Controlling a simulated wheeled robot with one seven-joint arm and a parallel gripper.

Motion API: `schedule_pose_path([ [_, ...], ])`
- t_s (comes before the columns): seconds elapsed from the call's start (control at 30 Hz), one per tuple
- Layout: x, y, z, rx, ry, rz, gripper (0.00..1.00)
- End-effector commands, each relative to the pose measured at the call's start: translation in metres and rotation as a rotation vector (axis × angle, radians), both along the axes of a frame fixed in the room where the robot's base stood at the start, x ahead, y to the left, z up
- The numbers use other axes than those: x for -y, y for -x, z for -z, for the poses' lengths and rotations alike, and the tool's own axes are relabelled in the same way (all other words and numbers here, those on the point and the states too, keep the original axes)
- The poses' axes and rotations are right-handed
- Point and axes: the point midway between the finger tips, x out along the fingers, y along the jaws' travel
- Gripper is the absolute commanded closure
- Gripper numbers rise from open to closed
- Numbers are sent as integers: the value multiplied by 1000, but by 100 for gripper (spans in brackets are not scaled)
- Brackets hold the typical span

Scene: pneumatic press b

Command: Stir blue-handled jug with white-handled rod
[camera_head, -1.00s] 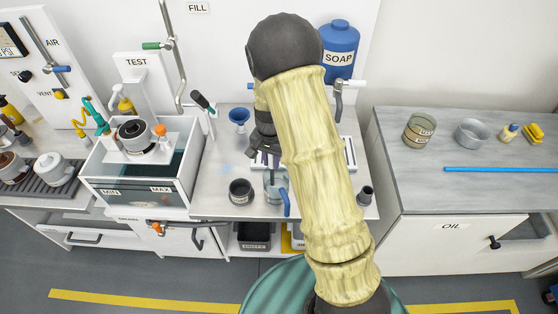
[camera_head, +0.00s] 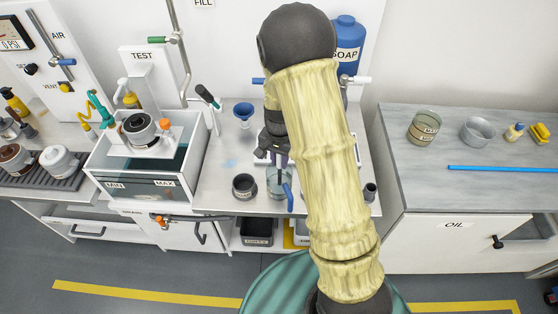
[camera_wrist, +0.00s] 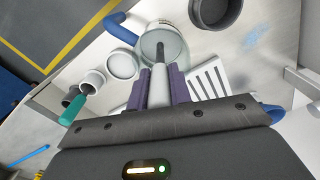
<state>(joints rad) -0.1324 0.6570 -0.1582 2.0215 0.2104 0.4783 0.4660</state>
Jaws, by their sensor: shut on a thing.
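The clear jug (camera_head: 279,182) with a blue handle (camera_head: 289,198) stands on the middle counter, its handle toward the front. In the wrist view the jug (camera_wrist: 176,47) is just beyond my fingertips, its blue handle (camera_wrist: 117,27) at upper left. My gripper (camera_wrist: 160,88) has purple fingers shut on the white-handled rod (camera_wrist: 159,80). The rod's thin grey end lies over or inside the jug's mouth; how deep it reaches is unclear. In the head view my gripper (camera_head: 280,158) is right above the jug, partly hidden by my arm.
A dark cup (camera_head: 244,186) stands left of the jug, and a blue funnel (camera_head: 244,111) behind it. A slotted rack (camera_wrist: 209,83) and a small pot with a teal-handled tool (camera_wrist: 73,109) are close by. The water tank (camera_head: 148,170) stands further left.

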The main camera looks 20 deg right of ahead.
Motion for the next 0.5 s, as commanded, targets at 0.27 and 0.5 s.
schedule_pose_path([
  [0.27,0,0,-7,1,1,0,100],
  [0.5,0,0,-23,1,0,0,100],
])
